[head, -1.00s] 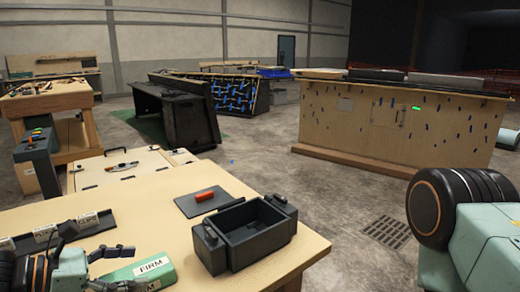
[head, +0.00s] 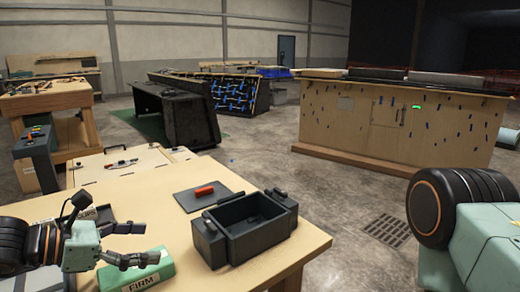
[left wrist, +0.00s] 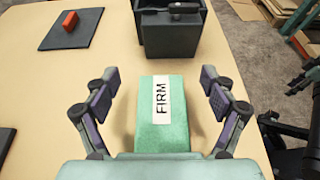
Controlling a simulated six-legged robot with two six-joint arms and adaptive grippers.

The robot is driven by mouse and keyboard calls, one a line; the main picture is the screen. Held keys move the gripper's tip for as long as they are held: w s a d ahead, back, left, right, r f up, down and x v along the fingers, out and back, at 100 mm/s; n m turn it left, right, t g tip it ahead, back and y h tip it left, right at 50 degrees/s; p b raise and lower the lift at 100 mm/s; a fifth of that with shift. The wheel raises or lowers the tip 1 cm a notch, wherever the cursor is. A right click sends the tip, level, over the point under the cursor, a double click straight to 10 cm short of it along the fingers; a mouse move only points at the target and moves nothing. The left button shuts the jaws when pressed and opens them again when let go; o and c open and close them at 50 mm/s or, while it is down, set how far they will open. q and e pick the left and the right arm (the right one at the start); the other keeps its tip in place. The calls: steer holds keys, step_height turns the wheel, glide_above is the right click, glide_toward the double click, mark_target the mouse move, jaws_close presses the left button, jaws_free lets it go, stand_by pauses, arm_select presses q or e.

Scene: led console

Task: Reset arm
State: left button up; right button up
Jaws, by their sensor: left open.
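My left gripper (head: 150,243) is open above the front left of the wooden table (head: 290,245). A green block (head: 150,276) labelled FIRM lies below the gripper. In the left wrist view the block (left wrist: 180,120) shows between and beyond the fingers, apparently not gripped. My left forearm and gripper cover part of the block and the dark label plates. My right gripper is not in view; only mint and black parts of my own show at the right.
A dark open bin (head: 245,228) stands right of the block. Behind it lies a dark mat (head: 222,192) with a red piece (head: 204,190) on it. A grey-green case (head: 37,155) stands at the left. Open floor lies beyond the table, with a drain grate (head: 387,231).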

arm_select(q)
steer(key=shift+r+p, duration=0.45)
steer(key=shift+r, duration=0.6)
steer(key=shift+a+f, duration=0.1)
